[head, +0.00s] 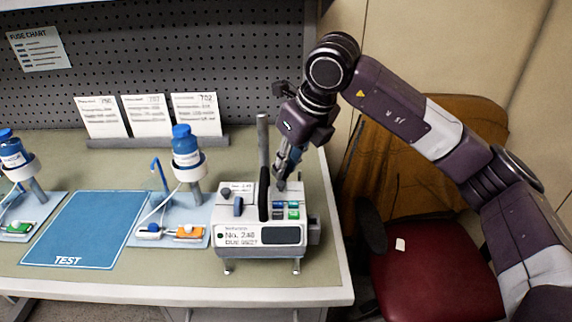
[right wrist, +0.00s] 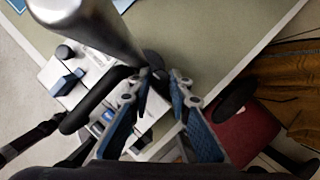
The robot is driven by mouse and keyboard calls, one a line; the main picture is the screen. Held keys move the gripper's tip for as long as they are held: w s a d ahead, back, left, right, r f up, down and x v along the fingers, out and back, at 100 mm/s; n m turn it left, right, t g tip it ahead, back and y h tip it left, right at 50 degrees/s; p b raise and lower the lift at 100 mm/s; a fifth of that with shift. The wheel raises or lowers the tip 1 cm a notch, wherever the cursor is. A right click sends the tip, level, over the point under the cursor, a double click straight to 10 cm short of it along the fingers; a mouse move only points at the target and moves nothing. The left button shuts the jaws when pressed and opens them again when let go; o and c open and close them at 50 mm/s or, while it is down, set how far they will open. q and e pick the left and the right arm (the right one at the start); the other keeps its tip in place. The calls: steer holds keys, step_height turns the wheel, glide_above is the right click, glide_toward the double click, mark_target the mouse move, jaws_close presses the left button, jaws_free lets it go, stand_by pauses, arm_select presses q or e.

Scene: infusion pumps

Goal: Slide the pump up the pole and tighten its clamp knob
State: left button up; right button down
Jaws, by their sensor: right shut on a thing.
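The white pump (head: 230,236), with a label, coloured keys and a dark screen, stands at the front right of the bench. A grey pole (head: 262,135) rises upright by it, with a black handle (head: 264,195) in front. The pole fills the upper left of the right wrist view (right wrist: 95,25). My right gripper (head: 281,184) points down beside the pole, at the pump's upper right. In the right wrist view its blue-padded fingers are around a small black knob (right wrist: 158,87), partly hidden by the fingers. My left gripper is not in view.
To the left are a blue test mat (head: 85,228) and a stand with a blue-capped bottle (head: 187,147) and tubing. White cards (head: 147,116) stand behind. A red chair (head: 430,278) is right of the bench edge.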

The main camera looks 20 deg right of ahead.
steer(key=c, duration=1.8)
jaws_free()
steer(key=shift+o, duration=0.2)
steer(key=v, duration=0.8)
steer(key=shift+r, duration=0.1)
